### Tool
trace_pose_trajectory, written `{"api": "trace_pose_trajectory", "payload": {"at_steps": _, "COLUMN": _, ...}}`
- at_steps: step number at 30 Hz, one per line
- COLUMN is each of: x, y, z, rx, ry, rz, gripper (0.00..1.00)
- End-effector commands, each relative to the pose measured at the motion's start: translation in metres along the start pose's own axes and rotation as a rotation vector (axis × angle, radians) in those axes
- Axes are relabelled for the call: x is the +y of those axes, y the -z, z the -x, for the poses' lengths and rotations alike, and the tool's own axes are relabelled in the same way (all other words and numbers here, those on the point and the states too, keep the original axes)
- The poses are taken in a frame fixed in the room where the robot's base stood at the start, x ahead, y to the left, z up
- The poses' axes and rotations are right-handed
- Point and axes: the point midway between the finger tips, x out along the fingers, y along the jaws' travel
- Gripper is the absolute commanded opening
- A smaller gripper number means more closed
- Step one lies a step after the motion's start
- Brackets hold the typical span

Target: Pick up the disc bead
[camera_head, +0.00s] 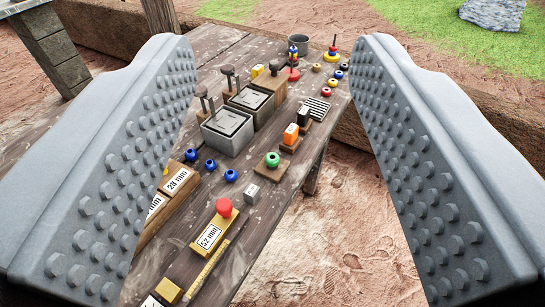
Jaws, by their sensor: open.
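My gripper (273,75) is open and empty, its two grey studded fingers framing the wooden table (185,240). No single bead stands out clearly as the disc bead. Small round beads lie loose near the table's far right edge: a red one (325,92), a yellow one (332,83) and a dark blue one (338,74); their exact shapes are too small to tell. Nearer, several blue round beads lie on the table, one of them (230,175) near the middle. A green ring-like bead (272,159) sits on a small wooden block. No bead is between the fingertips.
A yellow gauge (208,238) marked 52 mm, with a red knob, and a 28 mm block (178,182) are nearer. A grey cup (298,44) stands at the far end. Bare ground lies right of the table.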

Motion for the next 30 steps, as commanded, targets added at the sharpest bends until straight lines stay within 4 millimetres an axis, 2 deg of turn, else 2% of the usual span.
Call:
{"api": "trace_pose_trajectory", "payload": {"at_steps": 4, "x": 0.0, "y": -0.001, "z": -0.006, "rx": -0.023, "ry": 0.0, "rz": -0.004, "gripper": 0.52}}
{"api": "trace_pose_trajectory", "payload": {"at_steps": 7, "x": 0.0, "y": -0.003, "z": -0.018, "rx": -0.076, "ry": -0.001, "rz": -0.013, "gripper": 0.52}}
{"api": "trace_pose_trajectory", "payload": {"at_steps": 18, "x": 0.001, "y": -0.021, "z": -0.086, "rx": -0.391, "ry": -0.014, "rz": -0.072, "gripper": 0.52}}
{"api": "trace_pose_trajectory", "payload": {"at_steps": 30, "x": 0.002, "y": -0.049, "z": -0.149, "rx": -0.739, "ry": -0.043, "rz": -0.133, "gripper": 0.52}}
